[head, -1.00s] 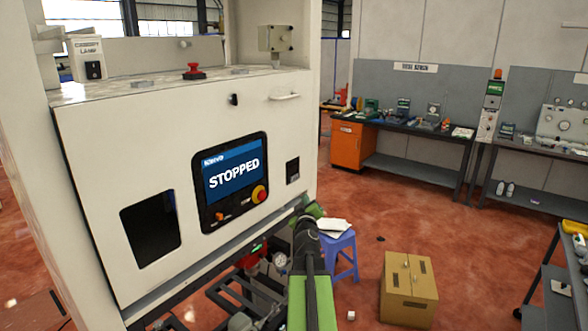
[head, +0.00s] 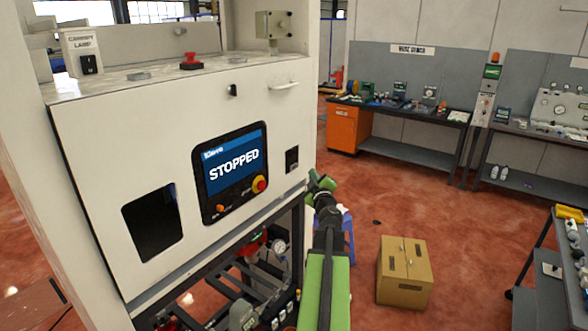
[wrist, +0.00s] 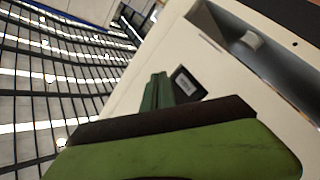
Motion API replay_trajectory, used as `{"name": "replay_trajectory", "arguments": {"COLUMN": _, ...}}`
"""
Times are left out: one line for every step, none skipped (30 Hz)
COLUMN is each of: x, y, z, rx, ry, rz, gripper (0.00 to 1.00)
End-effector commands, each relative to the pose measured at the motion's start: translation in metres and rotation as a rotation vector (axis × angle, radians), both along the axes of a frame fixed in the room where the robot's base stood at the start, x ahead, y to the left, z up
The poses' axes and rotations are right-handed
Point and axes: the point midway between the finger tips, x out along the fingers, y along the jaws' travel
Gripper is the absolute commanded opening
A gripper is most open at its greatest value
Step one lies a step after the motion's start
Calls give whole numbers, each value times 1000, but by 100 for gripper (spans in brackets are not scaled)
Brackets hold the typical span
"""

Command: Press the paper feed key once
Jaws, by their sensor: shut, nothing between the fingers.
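A small dark panel (head: 292,160) sits to the right of the screen. I cannot read any key marked paper feed. My gripper (head: 321,181) is shut and empty, just right of the cabinet's front edge and a little below the small panel. In the wrist view my green gripper (wrist: 156,92) points at the white face, close beside a dark rectangle with a grey label (wrist: 187,83); contact cannot be told.
A blue stool (head: 348,240) is partly hidden behind my arm. A cardboard box (head: 405,272) stands on the red floor. An open frame with gauges (head: 277,247) lies under the cabinet. Workbenches (head: 400,150) line the back wall, and a cart (head: 550,270) stands at right.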

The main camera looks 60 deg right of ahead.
Motion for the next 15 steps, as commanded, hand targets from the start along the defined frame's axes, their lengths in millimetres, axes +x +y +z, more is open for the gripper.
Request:
{"name": "replay_trajectory", "arguments": {"x": 9, "y": -1, "z": 0, "rx": 1, "ry": 0, "rz": 3, "gripper": 0}}
{"name": "replay_trajectory", "arguments": {"x": 14, "y": -1, "z": 0, "rx": 1, "ry": 0, "rz": 3, "gripper": 0}}
{"name": "replay_trajectory", "arguments": {"x": 19, "y": -1, "z": 0, "rx": 0, "ry": 0, "rz": 1, "gripper": 0}}
{"name": "replay_trajectory", "arguments": {"x": 23, "y": -1, "z": 0, "rx": 0, "ry": 0, "rz": 1, "gripper": 0}}
{"name": "replay_trajectory", "arguments": {"x": 27, "y": -1, "z": 0, "rx": 1, "ry": -1, "rz": 1, "gripper": 0}}
{"name": "replay_trajectory", "arguments": {"x": 31, "y": -1, "z": 0, "rx": 0, "ry": -1, "rz": 2, "gripper": 0}}
{"name": "replay_trajectory", "arguments": {"x": 34, "y": -1, "z": 0, "rx": -1, "ry": 0, "rz": 2, "gripper": 0}}
{"name": "replay_trajectory", "arguments": {"x": 37, "y": -1, "z": 0, "rx": -1, "ry": 0, "rz": 1, "gripper": 0}}
{"name": "replay_trajectory", "arguments": {"x": 40, "y": -1, "z": 0, "rx": 0, "ry": 0, "rz": 0, "gripper": 0}}
{"name": "replay_trajectory", "arguments": {"x": 42, "y": -1, "z": 0, "rx": 0, "ry": 0, "rz": 0, "gripper": 0}}
{"name": "replay_trajectory", "arguments": {"x": 43, "y": -1, "z": 0, "rx": 0, "ry": 0, "rz": 0, "gripper": 0}}
{"name": "replay_trajectory", "arguments": {"x": 45, "y": -1, "z": 0, "rx": 0, "ry": 0, "rz": 0, "gripper": 0}}
{"name": "replay_trajectory", "arguments": {"x": 46, "y": -1, "z": 0, "rx": 0, "ry": 0, "rz": 0, "gripper": 0}}
{"name": "replay_trajectory", "arguments": {"x": 47, "y": -1, "z": 0, "rx": 0, "ry": 0, "rz": 0, "gripper": 0}}
{"name": "replay_trajectory", "arguments": {"x": 47, "y": -1, "z": 0, "rx": 0, "ry": 0, "rz": 0, "gripper": 0}}
